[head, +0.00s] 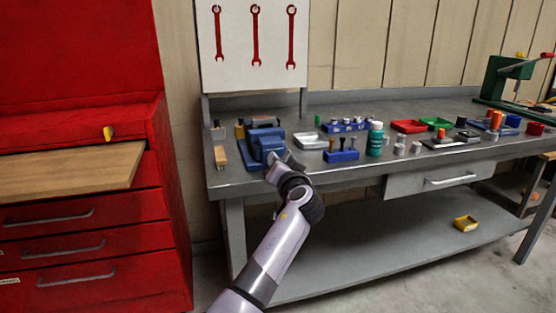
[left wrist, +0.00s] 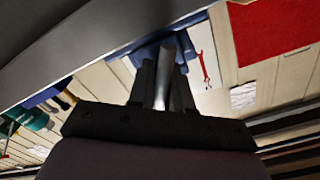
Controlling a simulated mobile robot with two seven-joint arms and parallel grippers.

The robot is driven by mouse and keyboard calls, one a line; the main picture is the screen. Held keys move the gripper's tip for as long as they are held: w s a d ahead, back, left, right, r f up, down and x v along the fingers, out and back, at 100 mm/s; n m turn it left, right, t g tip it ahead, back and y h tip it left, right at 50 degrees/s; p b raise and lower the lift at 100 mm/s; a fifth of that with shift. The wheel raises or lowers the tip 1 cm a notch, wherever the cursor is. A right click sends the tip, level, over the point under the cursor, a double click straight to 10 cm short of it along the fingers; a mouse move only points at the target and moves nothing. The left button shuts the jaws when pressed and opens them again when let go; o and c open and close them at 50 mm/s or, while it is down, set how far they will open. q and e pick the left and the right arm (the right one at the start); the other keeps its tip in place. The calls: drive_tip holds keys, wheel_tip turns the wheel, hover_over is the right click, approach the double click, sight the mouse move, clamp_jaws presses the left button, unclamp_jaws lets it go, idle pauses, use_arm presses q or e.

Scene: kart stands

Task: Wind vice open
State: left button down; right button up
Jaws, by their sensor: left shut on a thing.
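The blue vice (head: 265,141) stands on the grey workbench near its left front corner. My left gripper (head: 284,160) is at the front of the vice, and my arm hides part of the vice's front and the grip itself. In the left wrist view my left gripper (left wrist: 163,88) has its two dark fingers closed around a grey metal bar, the vice handle (left wrist: 165,65). The blue body of the vice (left wrist: 145,50) shows behind the fingers there. The gap between the vice jaws cannot be made out. My right gripper is in neither view.
The workbench (head: 230,183) holds a wooden-handled brush-like item (head: 220,156), a blue tool holder (head: 341,155), a green bottle (head: 375,138) and a red tray (head: 408,126). A red cabinet (head: 100,240) with a projecting wooden board (head: 70,172) stands left. Clear floor lies between.

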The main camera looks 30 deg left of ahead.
use_arm(q)
drive_tip(key=m+p, duration=0.2)
drive_tip(key=m, duration=0.2)
drive_tip(key=shift+m, duration=0.3)
drive_tip(key=m+p, duration=0.2)
drive_tip(key=shift+m, duration=0.4)
drive_tip(key=m+p, duration=0.2)
drive_tip(key=m, duration=0.1)
drive_tip(key=shift+m+p, duration=0.35)
drive_tip(key=shift+m, duration=0.35)
drive_tip(key=shift+m+p, duration=0.3)
drive_tip(key=shift+m, duration=0.3)
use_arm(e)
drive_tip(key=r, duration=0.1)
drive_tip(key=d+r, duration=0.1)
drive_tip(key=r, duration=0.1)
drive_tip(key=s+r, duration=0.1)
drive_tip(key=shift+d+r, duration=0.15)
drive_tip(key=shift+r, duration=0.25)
use_arm(q)
drive_tip(key=shift+f, duration=0.1)
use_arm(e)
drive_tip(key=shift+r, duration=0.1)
use_arm(q)
drive_tip(key=c, duration=1.1)
unclamp_jaws()
drive_tip(key=shift+o, duration=0.2)
